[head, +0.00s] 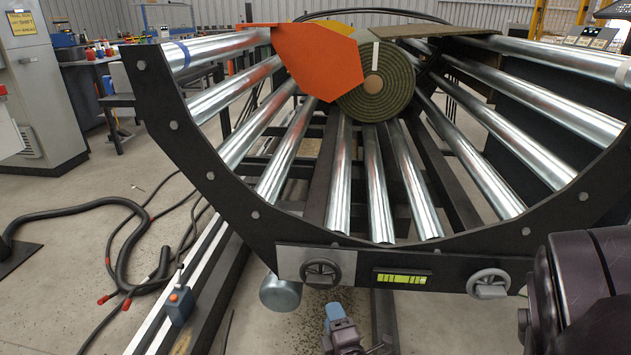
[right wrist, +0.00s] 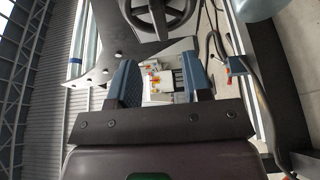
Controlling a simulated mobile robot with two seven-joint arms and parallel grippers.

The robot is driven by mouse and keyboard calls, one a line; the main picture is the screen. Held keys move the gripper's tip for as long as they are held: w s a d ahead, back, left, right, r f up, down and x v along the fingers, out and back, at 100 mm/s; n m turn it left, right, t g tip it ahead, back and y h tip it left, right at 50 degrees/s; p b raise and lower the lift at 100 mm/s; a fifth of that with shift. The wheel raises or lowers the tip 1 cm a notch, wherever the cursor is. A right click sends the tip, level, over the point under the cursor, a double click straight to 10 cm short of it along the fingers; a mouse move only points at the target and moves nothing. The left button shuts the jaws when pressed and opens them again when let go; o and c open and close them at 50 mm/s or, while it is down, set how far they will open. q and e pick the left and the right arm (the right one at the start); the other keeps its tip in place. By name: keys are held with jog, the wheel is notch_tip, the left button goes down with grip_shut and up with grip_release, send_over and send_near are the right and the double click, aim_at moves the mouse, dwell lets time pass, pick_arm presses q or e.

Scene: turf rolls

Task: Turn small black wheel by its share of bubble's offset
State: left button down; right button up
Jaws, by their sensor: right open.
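The small black wheel (head: 322,272) is mounted on a grey plate at the left of the cradle's front crossbar. It also shows at the top of the right wrist view (right wrist: 160,14), ahead of the fingers. The level vial (head: 402,278) is yellow-green with dark marks, right of the wheel; its bubble is too small to place surely. My right gripper (head: 337,313) is just below the black wheel in the head view, apart from it. In the right wrist view its two blue fingers (right wrist: 162,78) are spread with nothing between them. My left gripper is not in view.
A grey handwheel (head: 488,283) sits at the crossbar's right end. The curved black frame (head: 215,180) carries steel rollers and a turf roll (head: 378,95) beside an orange plate (head: 312,58). Hoses (head: 125,235) lie on the floor.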

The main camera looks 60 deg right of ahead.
aim_at(321, 285)
jog(key=b+x, duration=0.1)
jog(key=x, duration=0.8)
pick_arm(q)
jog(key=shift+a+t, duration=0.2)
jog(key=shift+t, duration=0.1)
pick_arm(e)
jog(key=shift+w+d, duration=0.35)
jog(key=shift+w, duration=0.1)
jog(key=shift+c, duration=0.2)
grip_shut()
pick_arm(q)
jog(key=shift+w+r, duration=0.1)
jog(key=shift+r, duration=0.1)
pick_arm(e)
jog(key=shift+r, duration=0.15)
